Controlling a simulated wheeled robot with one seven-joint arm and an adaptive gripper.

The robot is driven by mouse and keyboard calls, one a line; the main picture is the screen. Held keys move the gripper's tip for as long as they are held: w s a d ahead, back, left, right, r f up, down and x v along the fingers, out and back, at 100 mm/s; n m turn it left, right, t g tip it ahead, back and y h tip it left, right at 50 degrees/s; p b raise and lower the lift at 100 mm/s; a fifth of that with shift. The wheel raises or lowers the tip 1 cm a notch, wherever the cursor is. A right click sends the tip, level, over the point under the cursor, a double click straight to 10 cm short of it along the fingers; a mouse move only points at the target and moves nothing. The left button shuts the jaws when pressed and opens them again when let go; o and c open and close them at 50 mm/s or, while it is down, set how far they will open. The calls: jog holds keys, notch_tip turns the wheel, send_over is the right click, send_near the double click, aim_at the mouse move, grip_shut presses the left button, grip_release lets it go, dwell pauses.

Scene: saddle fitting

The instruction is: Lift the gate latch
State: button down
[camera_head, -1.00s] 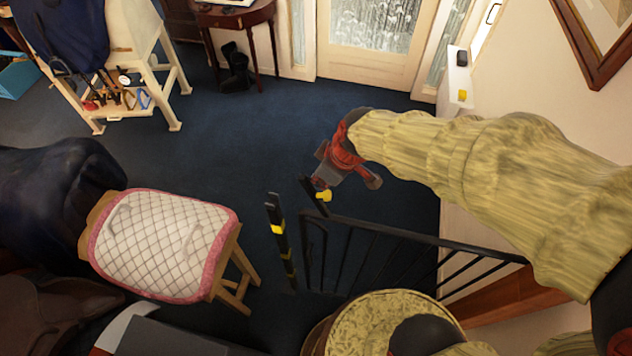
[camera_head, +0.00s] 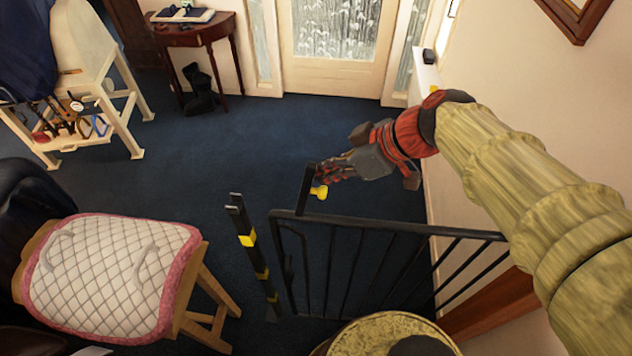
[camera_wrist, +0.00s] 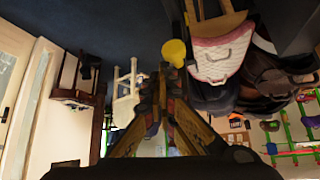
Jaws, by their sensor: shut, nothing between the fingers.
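The black latch bar (camera_head: 307,188) stands upright at the top of the black metal gate (camera_head: 400,226), near its left end. A yellow knob (camera_head: 320,192) sticks out from the bar. My gripper (camera_head: 326,172) is shut and empty, its fingers pointing left, just above and beside the knob. In the wrist view the yellow knob (camera_wrist: 174,52) shows just beyond the shut fingertips (camera_wrist: 161,80). I cannot tell whether they touch it. A black post with yellow bands (camera_head: 247,240) stands left of the gate, with a visible gap between them.
A wooden stand with a white quilted pad (camera_head: 105,272) is at the lower left. A round straw-coloured top (camera_head: 375,338) is below the gate. A wall lies close on the right, with wooden trim (camera_head: 490,306) low down. Blue carpet (camera_head: 240,150) is open beyond the gate.

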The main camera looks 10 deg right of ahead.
jog(key=d+b, duration=0.1)
jog(key=b, duration=0.1)
jog(key=s+d+f+b, duration=0.1)
jog(key=b, duration=0.1)
jog(key=shift+f, duration=0.1)
dwell(0.4)
jog(key=shift+w, duration=0.1)
